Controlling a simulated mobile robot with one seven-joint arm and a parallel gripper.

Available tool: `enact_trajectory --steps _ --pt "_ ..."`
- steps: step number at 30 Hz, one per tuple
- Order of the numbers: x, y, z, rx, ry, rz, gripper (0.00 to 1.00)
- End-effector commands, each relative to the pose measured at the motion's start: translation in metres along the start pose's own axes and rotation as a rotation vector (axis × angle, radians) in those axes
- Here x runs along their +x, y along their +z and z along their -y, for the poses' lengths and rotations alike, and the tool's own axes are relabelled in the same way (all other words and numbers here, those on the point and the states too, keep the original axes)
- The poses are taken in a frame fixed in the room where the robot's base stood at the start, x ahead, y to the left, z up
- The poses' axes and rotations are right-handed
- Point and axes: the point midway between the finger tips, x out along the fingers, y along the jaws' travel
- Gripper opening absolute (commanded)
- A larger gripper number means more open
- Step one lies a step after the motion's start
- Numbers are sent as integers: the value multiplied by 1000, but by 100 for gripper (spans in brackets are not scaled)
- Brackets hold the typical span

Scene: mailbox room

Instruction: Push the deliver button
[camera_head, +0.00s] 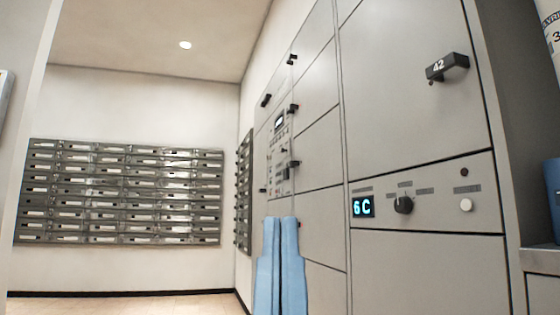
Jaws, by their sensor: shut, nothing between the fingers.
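My gripper (279,222) shows as two blue fingers at the bottom centre, pointing up, shut and empty. It appears in front of the grey locker wall, left of the near control panel (437,190). That panel has a lit display reading "6C" (362,206), a black rotary knob (403,205) and a round white button (466,205) at its right. A small dark round spot (464,172) sits above the white button. The small labels are too blurred to read, so I cannot tell which control is the deliver button. The gripper is apart from the white button.
A second control panel (280,150) is further along the wall. Mailboxes (120,192) cover the back wall. A shelf with a blue item (552,190) stands at right. Floor at the back left looks clear.

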Motion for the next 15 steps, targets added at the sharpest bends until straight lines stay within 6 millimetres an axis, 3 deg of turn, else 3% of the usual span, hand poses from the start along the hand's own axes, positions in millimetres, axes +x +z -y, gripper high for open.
enact_trajectory --steps 10,15 --pt "1 -1 0 0 0 0 0" --pt "14 -13 0 0 0 0 0"
